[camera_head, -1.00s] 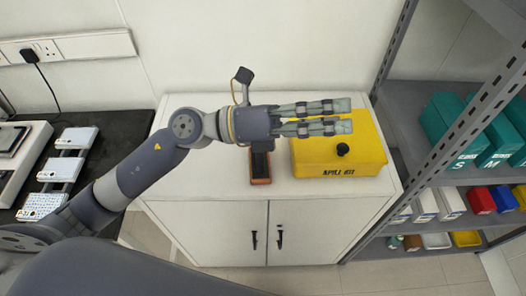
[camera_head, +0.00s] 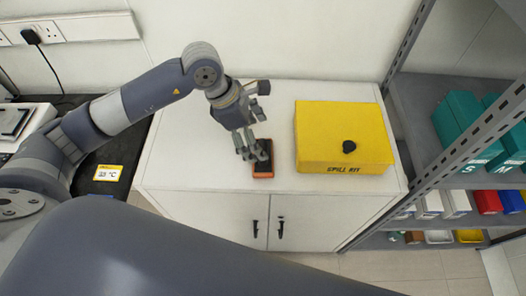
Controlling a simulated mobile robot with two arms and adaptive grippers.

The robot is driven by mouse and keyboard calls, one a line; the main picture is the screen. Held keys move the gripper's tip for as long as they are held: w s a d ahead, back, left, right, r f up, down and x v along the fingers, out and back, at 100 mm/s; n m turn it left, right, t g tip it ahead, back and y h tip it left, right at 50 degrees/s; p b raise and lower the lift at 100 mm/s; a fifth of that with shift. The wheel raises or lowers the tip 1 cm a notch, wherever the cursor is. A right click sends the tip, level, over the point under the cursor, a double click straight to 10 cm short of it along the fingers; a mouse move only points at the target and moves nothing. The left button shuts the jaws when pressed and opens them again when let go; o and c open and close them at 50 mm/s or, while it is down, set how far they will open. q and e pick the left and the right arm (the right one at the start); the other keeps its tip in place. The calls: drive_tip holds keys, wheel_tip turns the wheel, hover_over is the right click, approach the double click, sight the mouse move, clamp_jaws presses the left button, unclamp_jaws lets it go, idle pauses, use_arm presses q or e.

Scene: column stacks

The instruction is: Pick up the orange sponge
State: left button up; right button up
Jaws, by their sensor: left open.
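The orange sponge (camera_head: 264,173) lies on top of the white cabinet, left of the yellow spill kit box. It looks like a small block with orange sides and a dark top. My left gripper (camera_head: 253,157) points down at it, with its open fingers over or beside the sponge's left and upper part. The fingers hide some of the sponge, and I cannot tell whether they touch it. My right gripper is not in view.
The yellow spill kit box (camera_head: 335,153) with a black knob stands close to the right of the sponge. The white cabinet top (camera_head: 190,160) is clear to the left. A grey metal shelf (camera_head: 415,110) with teal boxes stands at the right.

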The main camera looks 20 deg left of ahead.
sight(263, 146)
use_arm(q)
drive_tip(key=shift+d+f+p, duration=0.2)
drive_tip(key=shift+f+p, duration=0.25)
drive_tip(key=shift+f, duration=0.15)
drive_tip(key=p+x, duration=0.1)
drive_tip(key=x, duration=0.2)
drive_tip(key=shift+f, duration=0.3)
drive_tip(key=shift+w+d+f, duration=0.1)
drive_tip(key=shift+f, duration=0.25)
drive_tip(key=c, duration=1.2)
